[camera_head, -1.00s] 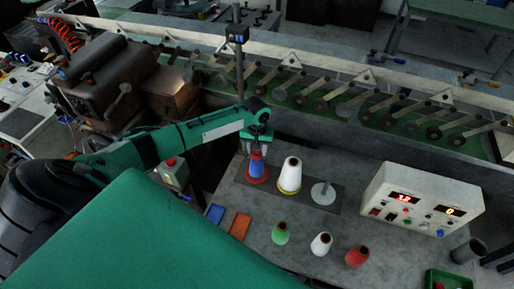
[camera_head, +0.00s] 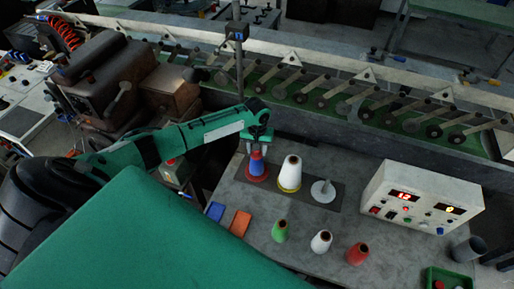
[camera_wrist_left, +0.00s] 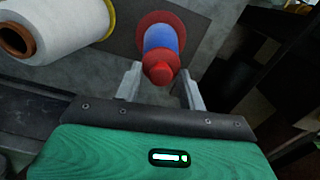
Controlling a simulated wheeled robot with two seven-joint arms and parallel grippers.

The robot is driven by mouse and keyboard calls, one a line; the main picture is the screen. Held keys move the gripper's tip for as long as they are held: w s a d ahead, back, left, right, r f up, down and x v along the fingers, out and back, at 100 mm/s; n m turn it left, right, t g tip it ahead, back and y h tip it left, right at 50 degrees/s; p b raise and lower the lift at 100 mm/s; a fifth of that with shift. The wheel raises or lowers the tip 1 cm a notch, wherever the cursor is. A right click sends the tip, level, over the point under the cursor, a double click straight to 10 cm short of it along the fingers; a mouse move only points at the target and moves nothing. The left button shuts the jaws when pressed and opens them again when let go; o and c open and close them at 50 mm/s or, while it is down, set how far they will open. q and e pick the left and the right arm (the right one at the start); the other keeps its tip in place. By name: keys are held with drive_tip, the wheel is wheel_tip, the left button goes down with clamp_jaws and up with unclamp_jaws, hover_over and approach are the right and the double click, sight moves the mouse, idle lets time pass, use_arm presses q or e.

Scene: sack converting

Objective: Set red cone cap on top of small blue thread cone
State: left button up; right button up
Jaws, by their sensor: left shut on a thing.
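The small blue thread cone (camera_head: 257,166) stands upright on a red base (camera_head: 248,178) at the left of the dark strip. It also shows in the left wrist view (camera_wrist_left: 160,38). The red cone cap (camera_wrist_left: 160,70) is at the cone's narrow top, between the fingers of my left gripper (camera_wrist_left: 162,80). In the head view my left gripper (camera_head: 257,147) is directly over the cone, shut on the cap. I cannot tell whether the cap rests fully on the cone. My right gripper is not in view.
A large white cone (camera_head: 290,174) with a yellow base stands close right of the blue one, then a bare spindle (camera_head: 324,191). Green (camera_head: 280,231), white (camera_head: 321,242) and red (camera_head: 357,254) cones stand in front. A control box (camera_head: 424,197) is at right.

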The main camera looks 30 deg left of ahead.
use_arm(q)
drive_tip(key=o, duration=1)
drive_tip(key=shift+o, duration=0.2)
drive_tip(key=shift+r, duration=0.1)
wheel_tip(320, 180, up, 14)
drive_tip(key=b, duration=0.4)
drive_tip(key=shift+f, duration=0.2)
drive_tip(key=shift+f, duration=0.1)
